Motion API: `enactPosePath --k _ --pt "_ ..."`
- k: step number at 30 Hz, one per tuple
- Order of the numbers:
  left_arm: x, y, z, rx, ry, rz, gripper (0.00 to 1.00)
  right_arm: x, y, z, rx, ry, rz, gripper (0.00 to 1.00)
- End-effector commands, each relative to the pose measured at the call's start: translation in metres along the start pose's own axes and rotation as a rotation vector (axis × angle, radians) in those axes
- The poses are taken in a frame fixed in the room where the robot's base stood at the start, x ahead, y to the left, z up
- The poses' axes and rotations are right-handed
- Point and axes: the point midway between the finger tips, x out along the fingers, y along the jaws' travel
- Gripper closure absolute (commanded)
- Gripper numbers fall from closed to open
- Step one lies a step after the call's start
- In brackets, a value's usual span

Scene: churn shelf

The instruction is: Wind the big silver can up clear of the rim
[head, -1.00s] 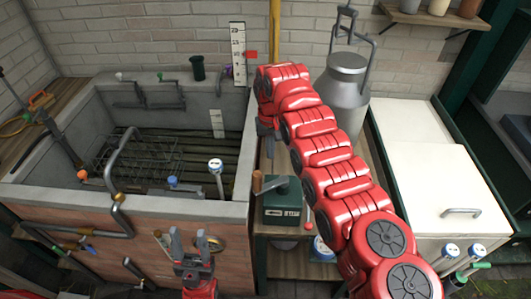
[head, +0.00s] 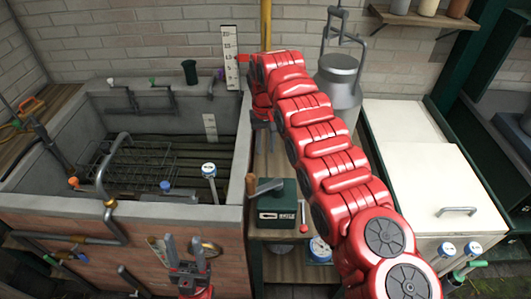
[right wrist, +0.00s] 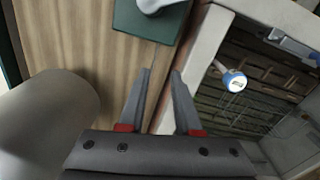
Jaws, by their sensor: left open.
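The big silver can (head: 341,84) stands upright on the wooden bench behind my right arm, which hides its lower part. Its grey bail rises from the neck. The green winch box (head: 277,205) is at the front of the bench, with a grey crank and wooden handle (head: 251,184). My right gripper (head: 263,140) points down above the bench, between the trough and the can. In the right wrist view its fingers (right wrist: 162,72) are apart with nothing between them; the winch box (right wrist: 148,22) lies beyond the tips. My left gripper (head: 185,243) is open and empty before the trough's front wall.
The stone trough (head: 150,212) is on the left, with a wire rack (head: 135,165) inside. A white scale board (head: 230,58) stands at its back corner. A white-lidded cabinet (head: 420,185) is on the right. Pipes and valves line the trough's brick front.

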Motion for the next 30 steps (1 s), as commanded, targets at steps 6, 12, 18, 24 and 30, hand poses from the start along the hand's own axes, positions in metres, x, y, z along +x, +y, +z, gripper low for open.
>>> enactPosePath --k 6,12,18,24,30 --pt "0.030 -0.002 -0.005 0.000 0.000 0.000 0.50 -0.051 0.000 -0.001 -0.001 0.002 0.000 0.68" --pt "0.073 -0.004 -0.012 0.000 0.000 0.000 0.50 -0.091 0.000 0.000 -0.001 -0.003 0.000 0.68" --pt "0.108 -0.005 -0.018 0.000 0.000 0.000 0.50 -0.123 0.000 0.000 -0.002 -0.002 0.000 0.68" --pt "0.128 -0.006 -0.021 0.000 0.000 0.000 0.50 -0.141 0.000 -0.001 -0.002 -0.001 0.000 0.68" --pt "0.131 -0.006 -0.022 0.000 0.000 0.000 0.50 -0.145 0.000 -0.001 -0.002 -0.001 -0.001 0.68"
